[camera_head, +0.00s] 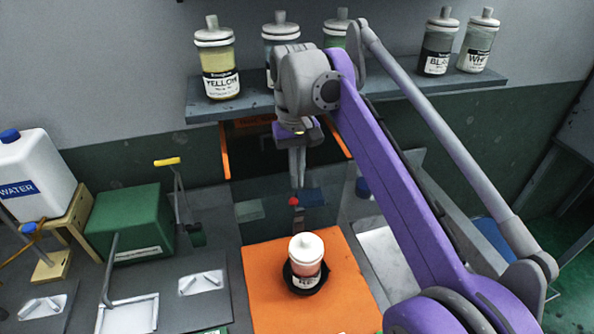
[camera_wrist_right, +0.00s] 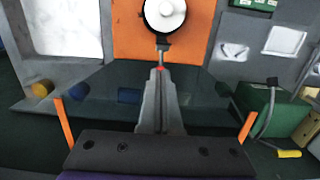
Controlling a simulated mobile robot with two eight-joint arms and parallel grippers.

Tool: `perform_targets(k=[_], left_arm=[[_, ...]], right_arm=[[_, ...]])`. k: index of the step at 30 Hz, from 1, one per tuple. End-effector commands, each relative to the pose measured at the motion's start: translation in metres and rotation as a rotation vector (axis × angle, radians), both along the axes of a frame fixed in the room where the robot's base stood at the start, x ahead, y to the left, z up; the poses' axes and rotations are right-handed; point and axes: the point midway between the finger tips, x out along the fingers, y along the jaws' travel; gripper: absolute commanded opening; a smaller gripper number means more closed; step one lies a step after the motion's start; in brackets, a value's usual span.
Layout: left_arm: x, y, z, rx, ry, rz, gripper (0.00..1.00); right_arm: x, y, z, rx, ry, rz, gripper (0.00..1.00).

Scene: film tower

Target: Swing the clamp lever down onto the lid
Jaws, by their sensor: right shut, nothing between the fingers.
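A jar with a white lid (camera_head: 306,247) and a pinkish body stands upright in a black ring holder (camera_head: 291,279) on an orange mat (camera_head: 268,312). In the right wrist view the round lid (camera_wrist_right: 165,12) is at the top, with the dark holder around it. The clamp lever (camera_wrist_right: 163,52) shows there as a short thin bar with a red tip, between the holder and my fingertips. In the head view its red tip (camera_head: 293,201) shows just below my right gripper (camera_head: 297,184). My right gripper (camera_wrist_right: 158,74) is shut and empty, fingers pointing at the lever; I cannot tell whether they touch.
A shelf (camera_head: 265,105) with several labelled jars, such as yellow (camera_head: 218,75), runs along the wall. A green box (camera_head: 130,222) and a white water container (camera_head: 30,175) stand at left. Two orange posts (camera_head: 225,152) flank the space behind the mat.

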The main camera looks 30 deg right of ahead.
Motion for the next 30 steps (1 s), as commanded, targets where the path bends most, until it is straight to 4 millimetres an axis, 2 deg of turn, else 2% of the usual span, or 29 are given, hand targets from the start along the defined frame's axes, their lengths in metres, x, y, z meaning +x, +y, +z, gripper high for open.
perform_targets(k=[1, 6, 12, 30], left_arm=[[-0.001, 0.0, -0.004, 0.0, 0.003, 0.0, 0.0], [-0.003, 0.0, -0.008, 0.0, 0.005, 0.0, 0.0], [-0.003, 0.0, -0.009, 0.0, 0.006, 0.0, 0.0], [-0.003, 0.0, -0.007, 0.0, 0.005, 0.0, 0.0]], right_arm=[[-0.002, 0.0, -0.013, 0.0, 0.001, 0.0, 0.0], [-0.003, 0.001, -0.04, 0.0, 0.0, 0.0, 0.0], [-0.004, 0.001, -0.058, 0.0, 0.0, 0.0, 0.0], [0.0, 0.001, -0.059, -0.006, -0.023, 0.0, 0.0]])
